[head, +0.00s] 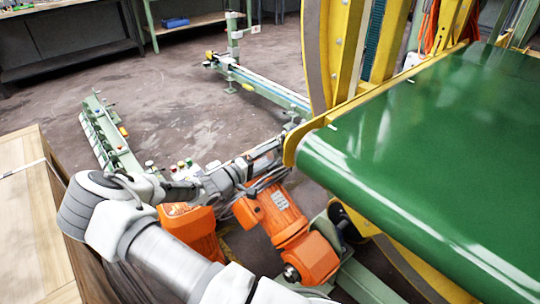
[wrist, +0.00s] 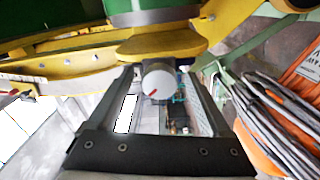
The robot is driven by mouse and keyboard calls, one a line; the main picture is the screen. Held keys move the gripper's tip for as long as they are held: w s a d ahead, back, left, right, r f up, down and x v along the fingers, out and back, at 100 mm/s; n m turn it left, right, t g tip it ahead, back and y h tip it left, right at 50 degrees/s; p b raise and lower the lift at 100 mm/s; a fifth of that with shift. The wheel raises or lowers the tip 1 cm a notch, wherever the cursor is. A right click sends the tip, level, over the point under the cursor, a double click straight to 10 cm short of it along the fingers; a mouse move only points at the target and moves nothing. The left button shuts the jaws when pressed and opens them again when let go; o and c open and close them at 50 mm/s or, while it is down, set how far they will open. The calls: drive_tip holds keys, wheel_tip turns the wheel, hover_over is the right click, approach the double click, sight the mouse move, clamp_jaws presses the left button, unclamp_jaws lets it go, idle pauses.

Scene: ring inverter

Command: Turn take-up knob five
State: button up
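A round pale grey knob (wrist: 158,82) with a red mark at its lower left shows in the wrist view, below a yellow flange of the machine frame. My gripper (wrist: 161,74) is open, with one dark finger on each side of the knob and a visible gap on both sides. I cannot tell whether the fingertips reach around the knob or stop short of it. In the head view my gripper (head: 282,142) is beside the yellow frame at the left corner of the green belt; the knob is hidden there. No number on the knob is readable.
The green conveyor belt (head: 430,140) fills the right. Orange motors (head: 285,225) stand under my forearm. Grey cables (wrist: 285,105) and an orange part (wrist: 306,75) are close on the right in the wrist view. A wooden crate (head: 30,200) is at left. Open floor lies behind.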

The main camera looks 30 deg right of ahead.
drive_tip(key=s+a+p, duration=0.2)
drive_tip(key=a+p, duration=0.1)
drive_tip(key=a, duration=1.4)
drive_tip(key=shift+s+a, duration=0.15)
drive_tip(key=shift+s, duration=0.05)
drive_tip(key=d+n, duration=0.5)
drive_tip(key=n, duration=0.2)
drive_tip(key=w+d+n+b, duration=0.1)
drive_tip(key=d+n, duration=0.5)
drive_tip(key=n, duration=0.1)
drive_tip(key=w+d+n+b, duration=0.1)
drive_tip(key=d+n, duration=0.5)
drive_tip(key=n, duration=0.1)
drive_tip(key=shift+w+d, duration=0.25)
